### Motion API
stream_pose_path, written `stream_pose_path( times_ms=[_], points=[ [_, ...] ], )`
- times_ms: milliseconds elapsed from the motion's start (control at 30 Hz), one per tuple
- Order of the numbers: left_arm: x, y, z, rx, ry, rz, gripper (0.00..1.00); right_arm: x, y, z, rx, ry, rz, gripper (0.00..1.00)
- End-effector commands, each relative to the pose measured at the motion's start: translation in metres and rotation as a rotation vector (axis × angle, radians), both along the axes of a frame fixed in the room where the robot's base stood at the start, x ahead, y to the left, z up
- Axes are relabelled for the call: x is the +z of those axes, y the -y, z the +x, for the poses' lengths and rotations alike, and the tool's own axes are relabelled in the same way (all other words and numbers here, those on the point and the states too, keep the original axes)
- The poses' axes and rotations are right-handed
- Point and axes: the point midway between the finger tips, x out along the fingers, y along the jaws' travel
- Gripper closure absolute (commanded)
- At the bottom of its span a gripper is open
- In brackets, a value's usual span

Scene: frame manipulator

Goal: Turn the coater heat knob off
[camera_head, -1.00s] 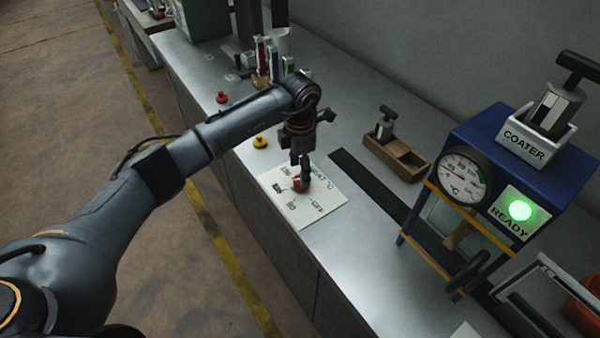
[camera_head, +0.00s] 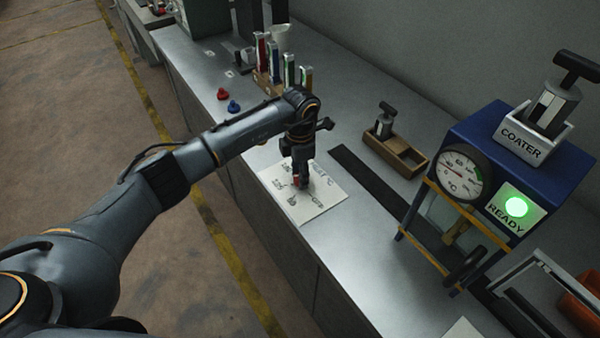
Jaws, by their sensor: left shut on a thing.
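The heat knob (camera_head: 298,183) is red and sits on a white labelled plate (camera_head: 325,200) on the metal bench. The plate carries number marks around the knob and an OFF mark at its right. My left gripper (camera_head: 301,180) points down over the plate, shut on the knob and hiding most of it, so I cannot tell where the knob points. The blue coater (camera_head: 490,130) stands to the right, with a round °C gauge (camera_head: 465,172) and a lit green READY lamp (camera_head: 516,207). My right gripper is not in view.
A wooden box (camera_head: 395,155) with a dark-handled tool stands behind the plate. A rack of several coloured tubes (camera_head: 280,70) is at the back. Red and blue knobs (camera_head: 228,100) lie left of it. Bare bench surrounds the plate's right side.

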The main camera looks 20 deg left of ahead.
Motion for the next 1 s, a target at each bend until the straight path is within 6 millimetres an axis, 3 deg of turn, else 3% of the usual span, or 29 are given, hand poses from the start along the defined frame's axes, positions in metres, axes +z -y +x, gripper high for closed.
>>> stream_pose_path(
  times_ms=[367, 1000],
  points=[
    [-0.002, 0.0, -0.001, 0.124, -0.001, 0.001, 0.94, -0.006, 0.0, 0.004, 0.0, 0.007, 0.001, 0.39],
    [-0.002, 0.002, -0.002, 0.705, -0.001, 0.001, 0.94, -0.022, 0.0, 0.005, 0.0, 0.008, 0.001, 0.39]
  ],
)
